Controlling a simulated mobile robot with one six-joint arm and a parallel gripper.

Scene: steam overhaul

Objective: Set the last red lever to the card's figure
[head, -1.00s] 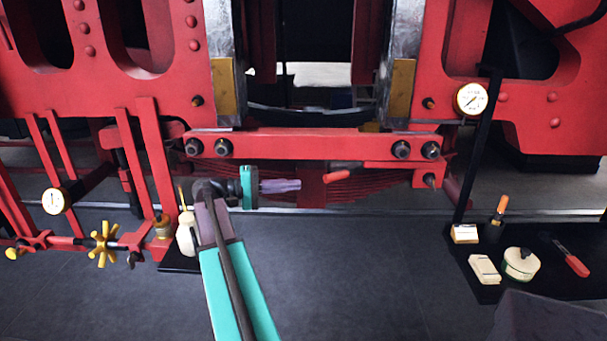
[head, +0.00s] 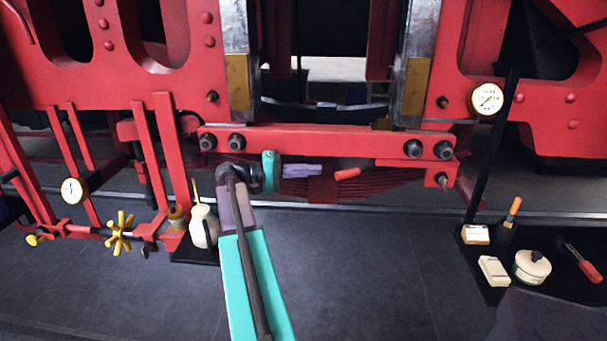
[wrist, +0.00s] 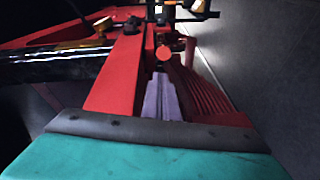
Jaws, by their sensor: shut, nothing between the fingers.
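The red lever (head: 347,174) has an orange-red grip and points left from the beam's right end, its grip drooping slightly. In the wrist view its grip (wrist: 163,53) shows just ahead of the fingers. My gripper (head: 320,170) has lilac fingers, shut and empty, just left of the grip's end with a small gap. The fingers also show in the wrist view (wrist: 158,84). A small cream card (head: 475,234) stands on the dark mat at the right; its writing is too small to read.
A red beam (head: 320,142) with large bolts runs above my gripper, and leaf springs (head: 385,183) lie behind the lever. A round gauge (head: 487,99) is at right, another (head: 74,190) at left. An oil can (head: 204,225) stands near my arm.

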